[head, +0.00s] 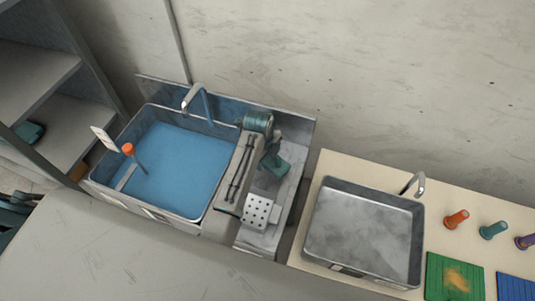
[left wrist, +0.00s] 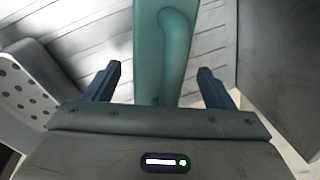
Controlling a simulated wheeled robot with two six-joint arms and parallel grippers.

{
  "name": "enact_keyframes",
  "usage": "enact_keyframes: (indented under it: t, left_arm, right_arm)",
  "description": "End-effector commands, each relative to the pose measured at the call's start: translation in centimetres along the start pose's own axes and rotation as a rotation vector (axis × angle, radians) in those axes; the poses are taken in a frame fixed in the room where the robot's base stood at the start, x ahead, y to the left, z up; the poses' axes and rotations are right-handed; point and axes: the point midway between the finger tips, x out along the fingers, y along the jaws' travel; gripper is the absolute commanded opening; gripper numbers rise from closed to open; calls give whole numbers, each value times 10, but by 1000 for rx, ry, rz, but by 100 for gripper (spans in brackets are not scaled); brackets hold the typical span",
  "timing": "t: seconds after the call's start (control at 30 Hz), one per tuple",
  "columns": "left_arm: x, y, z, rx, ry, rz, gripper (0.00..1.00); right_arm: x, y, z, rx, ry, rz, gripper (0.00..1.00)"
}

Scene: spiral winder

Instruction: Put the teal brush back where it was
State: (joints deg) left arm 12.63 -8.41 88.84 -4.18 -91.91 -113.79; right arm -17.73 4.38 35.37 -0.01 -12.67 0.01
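A teal peg-like piece (head: 494,230), which looks like the teal brush, stands upright on the cream counter at the right of the head view. It stands between an orange piece (head: 456,219) and a purple one (head: 525,242). In the left wrist view my left gripper (left wrist: 160,69) is open. A teal part (left wrist: 163,50) with a rounded ridge shows between its fingers, with gaps at both sides; I cannot tell what it is. In the head view dark parts show at the lower left edge, but no fingers can be made out. My right gripper is not in view.
A blue-filled basin (head: 178,165) holds an orange-topped stick (head: 128,149). Beside it are a teal winder (head: 258,122) and a white perforated plate (head: 258,212). A grey sink (head: 362,235), a green mat (head: 452,282) and a blue mat (head: 516,288) lie right. Shelves (head: 35,75) stand left.

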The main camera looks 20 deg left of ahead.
Motion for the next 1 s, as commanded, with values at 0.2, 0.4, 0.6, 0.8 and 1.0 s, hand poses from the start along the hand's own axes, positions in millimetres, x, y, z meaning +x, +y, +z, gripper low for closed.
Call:
enact_keyframes:
  t: [0.2, 0.4, 0.6, 0.8, 1.0]
  left_arm:
    - [0, 0, 0, 0, 0, 0, 77]
    - [-12, -1, 0, 0, -2, -4, 77]
    - [-50, -1, 0, -1, -3, -7, 77]
    - [-92, -1, 0, 0, -2, -6, 77]
    - [-119, -1, 0, 0, -1, -2, 77]
  right_arm:
    - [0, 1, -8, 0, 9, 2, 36]
    - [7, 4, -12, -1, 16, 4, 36]
    - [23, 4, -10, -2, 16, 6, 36]
    - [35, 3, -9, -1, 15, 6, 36]
    - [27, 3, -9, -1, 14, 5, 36]
